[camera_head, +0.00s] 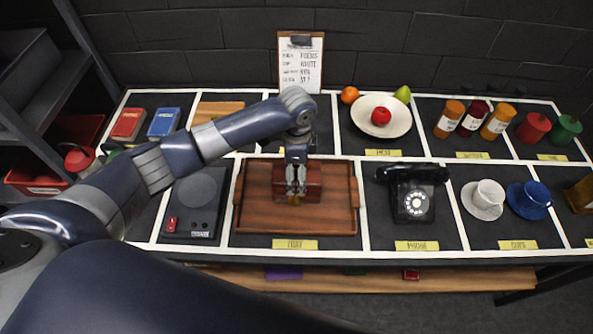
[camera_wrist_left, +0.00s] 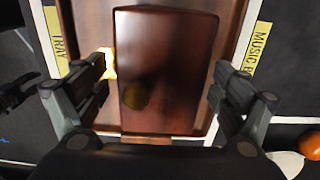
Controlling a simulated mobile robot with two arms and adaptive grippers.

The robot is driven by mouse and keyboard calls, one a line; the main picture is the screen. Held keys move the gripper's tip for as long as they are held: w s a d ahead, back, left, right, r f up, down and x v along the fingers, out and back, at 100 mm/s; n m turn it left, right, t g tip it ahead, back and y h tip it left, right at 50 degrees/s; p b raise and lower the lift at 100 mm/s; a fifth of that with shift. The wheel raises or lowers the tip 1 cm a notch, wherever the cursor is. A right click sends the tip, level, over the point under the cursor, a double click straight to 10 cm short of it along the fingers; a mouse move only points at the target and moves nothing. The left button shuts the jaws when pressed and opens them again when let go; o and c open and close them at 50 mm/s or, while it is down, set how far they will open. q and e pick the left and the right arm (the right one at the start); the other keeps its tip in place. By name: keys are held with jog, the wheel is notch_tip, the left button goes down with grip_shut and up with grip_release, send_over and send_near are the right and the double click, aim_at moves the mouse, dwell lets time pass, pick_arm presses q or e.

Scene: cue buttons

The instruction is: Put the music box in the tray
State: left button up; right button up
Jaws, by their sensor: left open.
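The music box (camera_head: 314,181), a dark red-brown wooden box, rests in the wooden tray (camera_head: 340,222), towards its back middle. My left gripper (camera_head: 296,192) is right over the box and hides part of it. In the left wrist view the box (camera_wrist_left: 168,60) lies between the two open fingers (camera_wrist_left: 162,85), with a gap on either side. The tray (camera_wrist_left: 235,30) shows around the box there. My right gripper is not in view.
A black telephone (camera_head: 412,195) stands right of the tray, and a dark flat device (camera_head: 196,204) stands left. Behind are a plate (camera_head: 381,128) with fruit and a clipboard (camera_head: 300,62). White lines divide the table. The tray's front part is bare.

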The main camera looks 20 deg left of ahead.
pick_arm(q)
notch_tip(320, 180, up, 12)
jog(key=b, duration=0.1)
jog(key=shift+b, duration=0.4)
dwell(0.3)
